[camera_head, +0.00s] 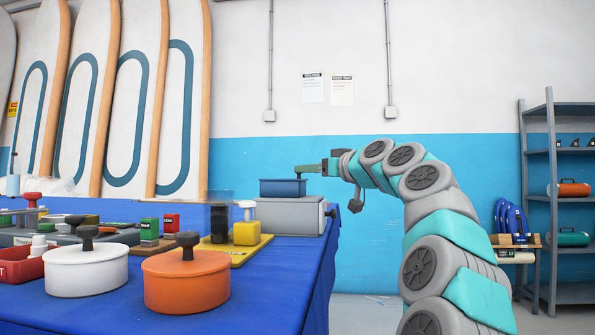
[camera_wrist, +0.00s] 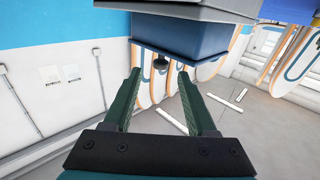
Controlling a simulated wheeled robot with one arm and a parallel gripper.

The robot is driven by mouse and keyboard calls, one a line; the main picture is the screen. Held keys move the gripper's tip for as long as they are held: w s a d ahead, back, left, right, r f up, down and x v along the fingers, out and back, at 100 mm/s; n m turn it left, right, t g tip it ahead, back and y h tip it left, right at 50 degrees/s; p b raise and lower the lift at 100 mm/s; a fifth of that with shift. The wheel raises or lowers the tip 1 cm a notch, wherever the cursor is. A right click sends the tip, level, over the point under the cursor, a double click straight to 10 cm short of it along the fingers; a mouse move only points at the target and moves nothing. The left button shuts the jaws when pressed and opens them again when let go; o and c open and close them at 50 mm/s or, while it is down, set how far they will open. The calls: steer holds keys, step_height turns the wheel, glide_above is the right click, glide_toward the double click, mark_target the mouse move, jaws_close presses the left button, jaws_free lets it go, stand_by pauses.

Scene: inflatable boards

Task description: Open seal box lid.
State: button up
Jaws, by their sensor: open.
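The seal box appears to be the small blue box (camera_head: 282,188) on top of a grey case at the table's far right end. It also shows in the wrist view (camera_wrist: 180,38), where the picture looks upside down. A small dark knob (camera_wrist: 160,63) stands out from its lid side. My gripper (camera_head: 306,169) reaches in from the right, level with the top of the box. In the wrist view its two green fingers (camera_wrist: 158,77) are open and apart. The knob appears between and just beyond the fingertips; I cannot tell whether they touch it.
The grey case (camera_head: 285,217) supports the box. On the blue-covered table (camera_head: 260,290) stand an orange pot (camera_head: 187,283), a white pot (camera_head: 85,272) and a yellow tray (camera_head: 240,250) with a yellow block. Boards lean at the back left. A grey shelf (camera_head: 551,200) stands right.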

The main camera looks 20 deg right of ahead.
steer(key=shift+w+a+p, duration=0.15)
steer(key=shift+w+a, duration=0.05)
steer(key=shift+w, duration=0.7)
steer(key=shift+w+a+p, duration=0.15)
steer(key=shift+w, duration=0.75)
steer(key=shift+w+a+p, duration=0.15)
steer(key=shift+w+a, duration=0.05)
steer(key=shift+w, duration=0.7)
jaws_close()
